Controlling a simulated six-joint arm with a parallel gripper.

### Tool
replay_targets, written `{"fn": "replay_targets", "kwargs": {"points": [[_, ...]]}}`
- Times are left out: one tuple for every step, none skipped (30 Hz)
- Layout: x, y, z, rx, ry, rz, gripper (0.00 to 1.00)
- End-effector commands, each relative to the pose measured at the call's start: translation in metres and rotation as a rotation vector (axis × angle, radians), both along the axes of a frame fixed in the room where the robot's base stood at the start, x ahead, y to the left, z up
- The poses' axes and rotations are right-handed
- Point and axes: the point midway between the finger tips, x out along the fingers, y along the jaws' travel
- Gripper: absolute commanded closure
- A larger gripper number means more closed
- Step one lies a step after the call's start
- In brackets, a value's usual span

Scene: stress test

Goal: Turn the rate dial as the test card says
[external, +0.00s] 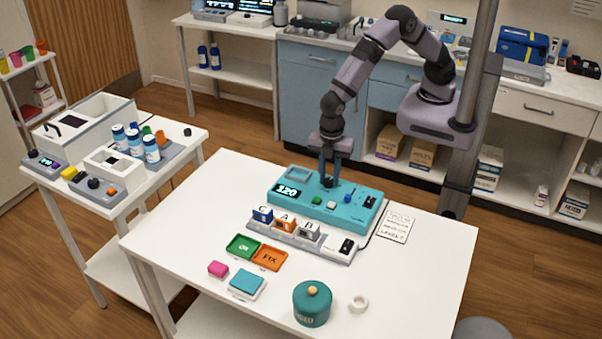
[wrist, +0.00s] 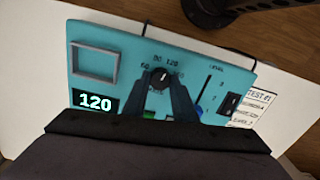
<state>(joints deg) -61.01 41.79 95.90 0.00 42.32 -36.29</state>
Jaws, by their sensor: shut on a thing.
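The teal device (external: 325,204) stands at the back of the white table. Its display (external: 287,190) reads 120, and it also reads 120 in the wrist view (wrist: 95,102). My gripper (external: 328,184) points down over the device and is shut on the black rate dial (wrist: 162,80). Marks around the dial include 60 and 120; one at the right is partly hidden. A level slider with a blue knob (wrist: 197,111) sits right of the dial. The test card (external: 396,226) lies right of the device; it also shows in the wrist view (wrist: 257,106), its small text mostly unreadable.
A grey rack with lettered blocks (external: 285,226) stands just in front of the device. The table's left part is clear.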

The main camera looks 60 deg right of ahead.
Motion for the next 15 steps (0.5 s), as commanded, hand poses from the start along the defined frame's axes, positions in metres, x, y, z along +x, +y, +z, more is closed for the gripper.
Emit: {"fn": "replay_targets", "kwargs": {"points": [[0.0006, 0.0002, 0.0008, 0.001, -0.001, -0.025, 0.97], [0.0006, 0.0002, 0.0008, 0.001, -0.001, -0.039, 0.97], [0.0006, 0.0002, 0.0008, 0.001, -0.001, -0.057, 0.97], [0.0006, 0.0002, 0.0009, 0.001, -0.001, -0.068, 0.97], [0.0006, 0.0002, 0.0008, 0.001, -0.001, -0.079, 0.97], [0.0006, 0.0002, 0.0009, 0.001, -0.001, -0.090, 0.97], [0.0006, 0.0002, 0.0009, 0.001, -0.001, -0.098, 0.97], [0.0006, 0.0002, 0.0009, 0.001, -0.001, -0.105, 0.97], [0.0006, 0.0002, 0.0009, 0.001, -0.001, -0.113, 0.97], [0.0006, 0.0002, 0.0009, 0.001, -0.001, -0.117, 0.97], [0.0006, 0.0003, 0.0009, 0.001, -0.001, -0.120, 0.97], [0.0006, 0.0003, 0.0009, 0.001, -0.001, -0.124, 0.97], [0.0006, 0.0003, 0.0009, 0.001, -0.001, -0.126, 0.97], [0.0006, 0.0003, 0.0009, 0.001, -0.001, -0.127, 0.97], [0.0006, 0.0003, 0.0009, 0.001, -0.001, -0.129, 0.97]]}}
